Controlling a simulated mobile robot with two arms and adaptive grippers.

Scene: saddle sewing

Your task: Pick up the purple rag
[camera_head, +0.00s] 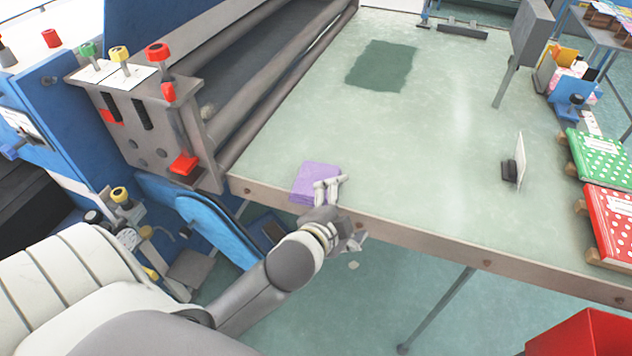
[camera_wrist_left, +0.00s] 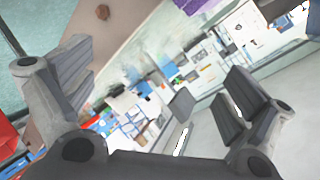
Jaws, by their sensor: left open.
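The purple rag (camera_head: 313,180) lies folded near the front left corner of the pale green table (camera_head: 440,150). My left gripper (camera_head: 330,188) is at the table's front edge, with its fingers over the right side of the rag in the head view. I cannot tell whether the fingers touch the rag. In the left wrist view my left gripper (camera_wrist_left: 158,88) has its fingers wide apart with nothing between them. My right gripper is not in view.
A dark green cloth (camera_head: 382,66) lies farther back on the table. A blue and grey roller machine (camera_head: 150,110) stands along the left. A white upright card (camera_head: 519,158) and green (camera_head: 603,155) and red (camera_head: 610,222) dotted items are at the right. The table's middle is clear.

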